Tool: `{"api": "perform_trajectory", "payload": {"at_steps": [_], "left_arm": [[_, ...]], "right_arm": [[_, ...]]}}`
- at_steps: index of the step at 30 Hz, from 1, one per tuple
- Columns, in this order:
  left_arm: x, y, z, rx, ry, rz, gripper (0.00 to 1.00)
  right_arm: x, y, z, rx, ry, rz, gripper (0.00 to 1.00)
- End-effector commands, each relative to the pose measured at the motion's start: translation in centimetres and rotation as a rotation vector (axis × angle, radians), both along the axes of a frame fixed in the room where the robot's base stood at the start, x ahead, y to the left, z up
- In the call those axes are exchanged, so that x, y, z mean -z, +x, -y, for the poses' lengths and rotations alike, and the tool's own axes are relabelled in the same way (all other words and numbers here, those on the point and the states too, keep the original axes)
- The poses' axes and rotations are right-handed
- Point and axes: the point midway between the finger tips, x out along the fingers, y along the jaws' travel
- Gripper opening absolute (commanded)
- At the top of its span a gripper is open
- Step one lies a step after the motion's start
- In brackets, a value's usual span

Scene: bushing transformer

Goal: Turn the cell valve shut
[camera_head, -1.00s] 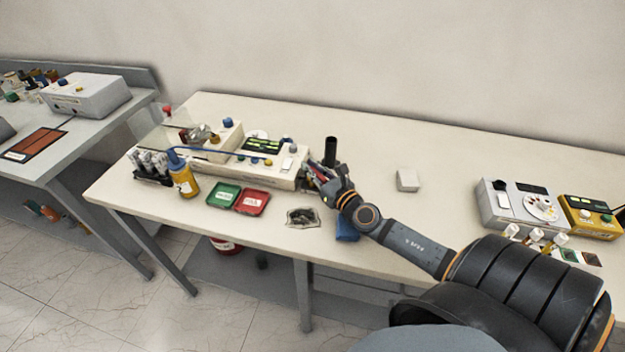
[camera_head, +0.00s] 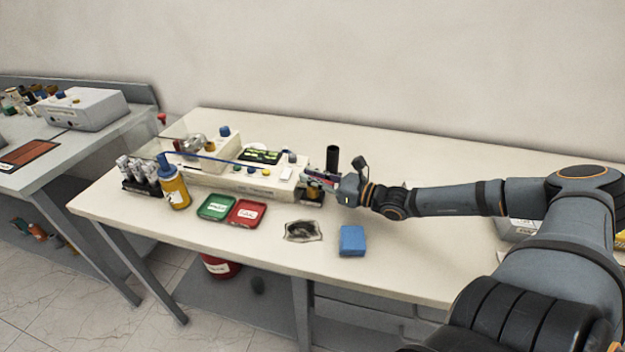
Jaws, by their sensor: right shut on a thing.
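The long cream tester (camera_head: 235,178) stands at the back left of the table, with a green-lit display, several knobs and a clear cover at its left end. My right gripper (camera_head: 323,182) is at the tester's right end, reaching in from the right. It is shut on a small part there, which appears to be the cell valve; the fingers mostly hide it, and a bit of red shows between them. The valve's angle cannot be made out. A small dark piece (camera_head: 312,196) stands just below the fingers. My left gripper is not in view.
A black cylinder (camera_head: 332,158) stands just behind my right gripper. In front lie a green tray (camera_head: 217,207), a red tray (camera_head: 246,213), a grey rag (camera_head: 302,231) and a blue block (camera_head: 352,240). A yellow bottle (camera_head: 174,188) stands left. The back right tabletop is clear.

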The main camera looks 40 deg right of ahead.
Motion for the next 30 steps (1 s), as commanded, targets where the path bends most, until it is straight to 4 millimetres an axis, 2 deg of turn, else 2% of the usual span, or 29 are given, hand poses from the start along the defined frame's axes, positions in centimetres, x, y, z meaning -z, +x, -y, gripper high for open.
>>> {"api": "perform_trajectory", "payload": {"at_steps": [18,30], "left_arm": [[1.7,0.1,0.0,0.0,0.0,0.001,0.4],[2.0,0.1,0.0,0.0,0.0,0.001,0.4]], "right_arm": [[0.3,-0.1,-0.1,-0.162,-0.005,-0.004,0.0],[0.1,-0.1,-0.1,-0.215,0.0,-0.002,0.0]]}}
